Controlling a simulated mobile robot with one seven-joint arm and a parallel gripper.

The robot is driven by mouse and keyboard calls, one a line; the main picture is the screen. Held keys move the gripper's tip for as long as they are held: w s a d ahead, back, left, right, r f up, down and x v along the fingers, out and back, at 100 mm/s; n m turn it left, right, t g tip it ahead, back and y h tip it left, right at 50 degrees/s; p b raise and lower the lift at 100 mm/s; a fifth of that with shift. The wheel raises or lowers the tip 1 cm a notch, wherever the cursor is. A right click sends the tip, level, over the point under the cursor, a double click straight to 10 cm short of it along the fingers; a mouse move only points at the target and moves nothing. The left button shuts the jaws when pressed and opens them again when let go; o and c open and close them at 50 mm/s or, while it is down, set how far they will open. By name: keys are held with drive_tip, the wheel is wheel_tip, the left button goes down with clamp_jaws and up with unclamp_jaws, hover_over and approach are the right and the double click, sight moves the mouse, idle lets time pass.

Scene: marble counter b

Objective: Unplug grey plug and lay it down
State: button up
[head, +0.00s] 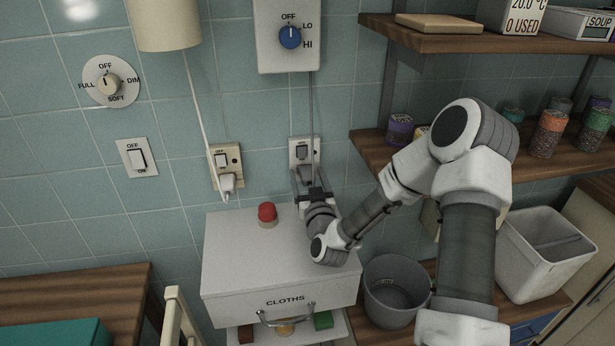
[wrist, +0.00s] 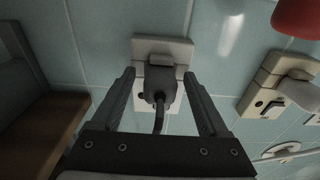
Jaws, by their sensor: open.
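The grey plug (wrist: 160,85) sits in a cream wall socket (wrist: 147,47), with its dark cord running from it toward my gripper in the wrist view. My gripper (wrist: 159,76) is open, with one finger on each side of the plug. Gaps show between the fingers and the plug, so it is not gripped. In the head view my gripper (head: 306,176) reaches up to the same socket (head: 302,147) and hides most or all of the grey plug.
A white plug (head: 228,183) sits in another socket (head: 225,157) to the left. A red button (head: 267,212) stands on the white cloths cabinet (head: 240,250), whose top is otherwise mostly clear. Wooden shelves (head: 365,145) are at right. A grey bin (head: 392,310) stands beside the cabinet.

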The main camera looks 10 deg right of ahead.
drive_tip(key=shift+b, duration=0.35)
idle(0.5)
clamp_jaws()
drive_tip(key=shift+s, duration=0.1)
idle(0.3)
drive_tip(key=shift+s+f+b, duration=0.2)
drive_tip(key=shift+s+b, duration=0.6)
drive_tip(key=shift+s, duration=2.1)
